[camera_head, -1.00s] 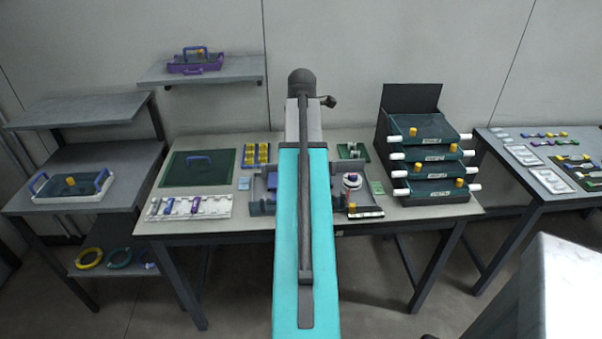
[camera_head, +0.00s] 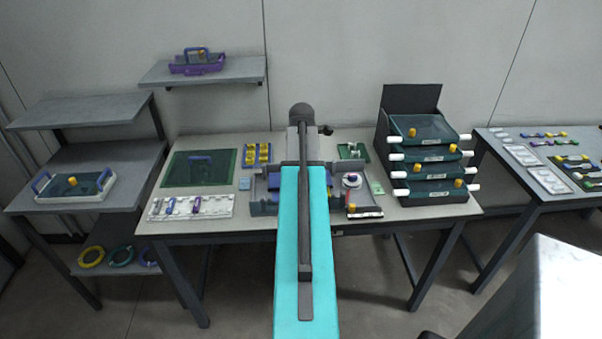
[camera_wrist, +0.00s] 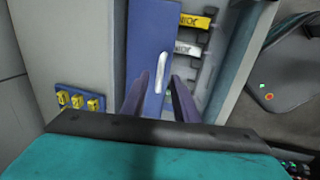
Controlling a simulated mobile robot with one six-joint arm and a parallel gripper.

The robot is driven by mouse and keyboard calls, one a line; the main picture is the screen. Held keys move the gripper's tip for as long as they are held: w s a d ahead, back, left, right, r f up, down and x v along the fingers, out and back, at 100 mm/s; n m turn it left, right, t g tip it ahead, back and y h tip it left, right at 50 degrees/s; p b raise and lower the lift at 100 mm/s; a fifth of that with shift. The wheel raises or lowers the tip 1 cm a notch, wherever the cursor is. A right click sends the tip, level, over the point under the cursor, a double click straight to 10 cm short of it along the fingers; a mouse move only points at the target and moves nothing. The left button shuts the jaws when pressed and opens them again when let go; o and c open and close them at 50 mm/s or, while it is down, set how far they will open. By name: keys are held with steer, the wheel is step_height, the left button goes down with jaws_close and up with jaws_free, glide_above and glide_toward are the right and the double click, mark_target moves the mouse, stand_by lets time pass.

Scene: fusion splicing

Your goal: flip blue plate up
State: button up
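The blue plate (camera_wrist: 150,45) lies below my gripper in the wrist view, with a pale, upright-looking handle (camera_wrist: 161,72) on it. My gripper (camera_wrist: 158,82) has its two dark purple fingers apart, one on each side of the handle's lower end. I cannot tell whether they touch it. In the head view my arm covers the gripper and the middle of the grey-blue device (camera_head: 262,192) on the table, so the plate's handle is hidden there.
Labelled yellow and white tags (camera_wrist: 194,20) sit just right of the plate. A blue holder with yellow pieces (camera_wrist: 78,100) is to the left; it also shows in the head view (camera_head: 257,154). The stacked green trays (camera_head: 428,160) stand right of my arm.

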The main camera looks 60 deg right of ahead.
steer(key=shift+f, duration=0.6)
jaws_close()
stand_by(1.2)
